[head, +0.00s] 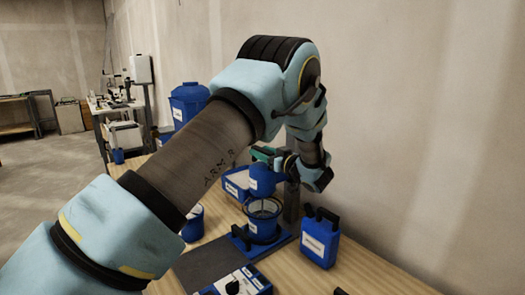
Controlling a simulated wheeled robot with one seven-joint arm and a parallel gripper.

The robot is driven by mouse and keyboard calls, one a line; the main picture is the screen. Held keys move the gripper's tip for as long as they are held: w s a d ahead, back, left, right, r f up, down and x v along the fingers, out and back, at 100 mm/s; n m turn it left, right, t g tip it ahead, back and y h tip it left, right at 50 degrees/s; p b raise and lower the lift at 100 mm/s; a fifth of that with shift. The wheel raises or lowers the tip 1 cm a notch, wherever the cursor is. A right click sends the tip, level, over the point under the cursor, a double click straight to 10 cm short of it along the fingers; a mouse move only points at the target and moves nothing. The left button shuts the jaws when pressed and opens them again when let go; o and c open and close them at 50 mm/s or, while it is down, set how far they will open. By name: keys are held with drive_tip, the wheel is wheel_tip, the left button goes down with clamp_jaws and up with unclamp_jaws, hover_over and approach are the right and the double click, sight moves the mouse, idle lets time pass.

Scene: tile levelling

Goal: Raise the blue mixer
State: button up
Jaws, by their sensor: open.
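The blue mixer stands on the wooden table, with a blue motor head (263,181) above a blue bucket (264,222). A dark upright column (291,204) rises behind the bucket at the right, from a blue base (243,241). A green part (263,154) shows just above the motor head. My gripper (284,162) is open at the top of the mixer, close to the green part. My arm crosses the picture and partly hides this area, so I cannot tell whether the fingers touch the mixer.
A blue jug (320,240) stands close at the right of the mixer. A blue control box (240,284) lies in front, near a dark mat (212,262). A blue tub (193,224) and a blue tray (236,184) stand left of and behind the mixer. A wall borders the right side.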

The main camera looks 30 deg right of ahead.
drive_tip(key=shift+w, duration=0.1)
clamp_jaws()
idle(0.4)
idle(1.0)
